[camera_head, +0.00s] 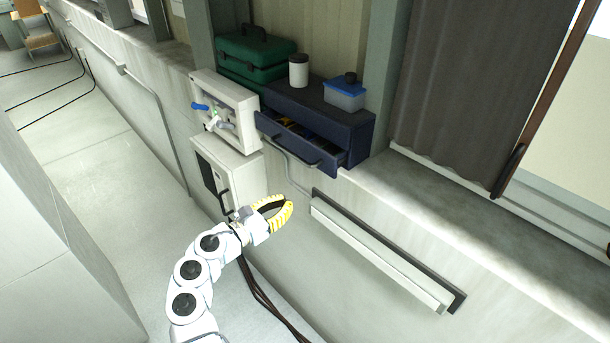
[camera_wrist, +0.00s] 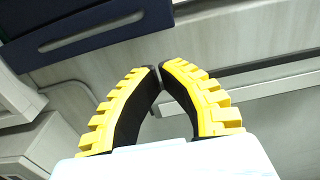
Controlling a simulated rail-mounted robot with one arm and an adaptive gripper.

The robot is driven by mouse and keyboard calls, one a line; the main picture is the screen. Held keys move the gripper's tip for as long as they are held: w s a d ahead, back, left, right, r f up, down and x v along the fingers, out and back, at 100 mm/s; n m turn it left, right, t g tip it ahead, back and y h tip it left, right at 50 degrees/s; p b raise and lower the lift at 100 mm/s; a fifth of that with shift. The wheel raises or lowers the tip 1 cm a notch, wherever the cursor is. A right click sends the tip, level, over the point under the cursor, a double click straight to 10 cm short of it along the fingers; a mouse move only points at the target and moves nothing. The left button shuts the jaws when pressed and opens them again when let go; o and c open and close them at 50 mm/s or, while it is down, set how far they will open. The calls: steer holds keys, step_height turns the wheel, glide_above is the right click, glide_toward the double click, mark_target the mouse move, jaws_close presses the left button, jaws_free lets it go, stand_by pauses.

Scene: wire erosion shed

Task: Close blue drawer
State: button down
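The dark blue drawer (camera_head: 298,146) is pulled out of its dark blue cabinet (camera_head: 358,140) on the wall ledge. Its inside shows, with some dark and yellow items in it. A bar handle runs along its front. My gripper (camera_head: 290,203) has yellow ridged fingers and is below the drawer, in front of the wall, apart from it. In the wrist view the fingertips (camera_wrist: 158,72) meet with nothing between them. The drawer front (camera_wrist: 88,30) with its pale handle fills the upper left there, beyond the fingertips.
A white canister (camera_head: 298,71) and a blue-lidded box (camera_head: 344,94) stand on the cabinet. A green case (camera_head: 250,58) and a white valve panel (camera_head: 222,108) are to its left. A white box (camera_head: 225,170) and a long rail (camera_head: 380,252) are on the wall below.

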mark_target(329, 175)
steer(key=x, duration=1.4)
steer(key=shift+s+p, duration=0.15)
steer(key=shift+p, duration=0.3)
steer(key=shift+d, duration=0.15)
steer(key=shift+b+x, duration=0.6)
steer(key=shift+x, duration=0.7)
steer(key=shift+s, duration=0.1)
